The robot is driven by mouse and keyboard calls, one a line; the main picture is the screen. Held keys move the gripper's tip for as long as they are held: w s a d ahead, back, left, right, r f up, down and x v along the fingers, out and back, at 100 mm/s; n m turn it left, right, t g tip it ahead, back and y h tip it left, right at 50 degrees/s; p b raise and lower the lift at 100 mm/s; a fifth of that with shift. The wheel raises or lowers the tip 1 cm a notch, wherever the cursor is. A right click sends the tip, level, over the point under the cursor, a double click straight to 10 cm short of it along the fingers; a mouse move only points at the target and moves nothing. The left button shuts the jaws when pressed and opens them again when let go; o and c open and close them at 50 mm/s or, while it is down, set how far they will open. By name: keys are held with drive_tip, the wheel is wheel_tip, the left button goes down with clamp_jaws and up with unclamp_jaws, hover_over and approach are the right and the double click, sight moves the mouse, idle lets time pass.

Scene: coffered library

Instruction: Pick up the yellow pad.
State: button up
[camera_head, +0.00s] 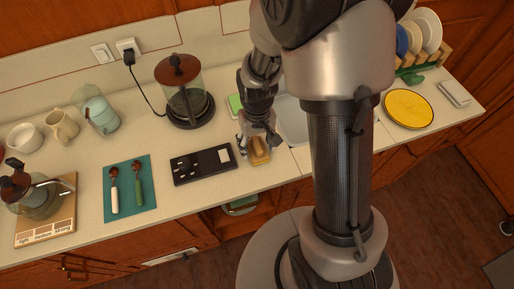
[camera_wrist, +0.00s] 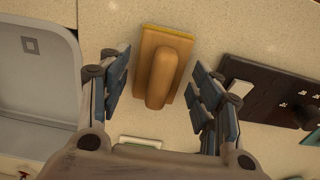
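The yellow pad (camera_wrist: 189,95) lies on the counter in the wrist view, a flat yellow block under a rounded tan wooden grip (camera_wrist: 163,75). In the head view the pad (camera_head: 259,152) is near the counter's front edge, just below my gripper (camera_head: 257,140). My gripper (camera_wrist: 160,88) is open in the wrist view. One finger is on each side of the pad, with a visible gap on both sides. It holds nothing. The exact height of the fingertips above the counter cannot be told.
A black panel (camera_head: 203,166) lies close left of the pad, and the sink (camera_head: 292,122) is to its right. A green-and-white item (camera_head: 235,106) lies behind. A coffee maker (camera_head: 188,105), teal mat (camera_head: 130,190), and round yellow plate (camera_head: 408,109) stand farther off.

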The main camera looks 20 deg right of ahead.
sight(257, 143)
drive_tip(key=c, duration=0.8)
drive_tip(key=shift+r, duration=0.15)
drive_tip(key=shift+c, duration=0.2)
wheel_tip(257, 143, up, 20)
drive_tip(key=p, duration=0.6)
drive_tip(key=shift+p, duration=0.35)
